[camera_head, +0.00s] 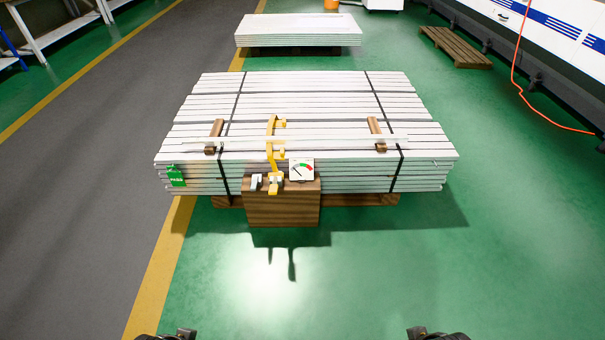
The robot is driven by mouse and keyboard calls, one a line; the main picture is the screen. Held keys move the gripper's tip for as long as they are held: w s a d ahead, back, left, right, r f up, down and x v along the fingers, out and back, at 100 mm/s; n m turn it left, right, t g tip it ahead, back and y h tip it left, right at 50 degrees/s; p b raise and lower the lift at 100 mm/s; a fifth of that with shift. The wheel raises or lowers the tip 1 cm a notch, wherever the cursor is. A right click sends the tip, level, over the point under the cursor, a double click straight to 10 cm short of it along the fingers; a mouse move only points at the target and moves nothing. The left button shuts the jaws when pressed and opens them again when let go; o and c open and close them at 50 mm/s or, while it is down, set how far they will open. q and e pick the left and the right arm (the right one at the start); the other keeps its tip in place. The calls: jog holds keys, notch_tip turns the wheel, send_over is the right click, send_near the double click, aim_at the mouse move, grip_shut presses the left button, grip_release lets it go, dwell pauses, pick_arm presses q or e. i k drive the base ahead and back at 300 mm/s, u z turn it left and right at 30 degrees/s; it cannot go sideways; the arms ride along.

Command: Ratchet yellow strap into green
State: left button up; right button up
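A yellow strap (270,146) runs over the front part of a stack of pale profiles (300,107) and down its front side. At its lower end is a yellow ratchet (274,180) on top of a brown wooden block (282,208). A white gauge (301,170) with a red and a green zone stands just right of the ratchet. Its dark needle appears to lie left of the green zone, but it is small. Dark ends of my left arm (170,335) and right arm (437,334) show at the bottom edge, far from the strap. Their fingers cannot be made out.
A grey clip (256,182) sits left of the ratchet. A green tag (176,176) hangs at the stack's left front. Dark bands (230,125) cross the stack, which rests on a wooden pallet (360,199). Another stack (298,29) stands behind. The green floor in front is clear.

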aim_at(274, 188)
jog(key=u, duration=0.7)
jog(key=i, duration=1)
jog(key=z, duration=1.15)
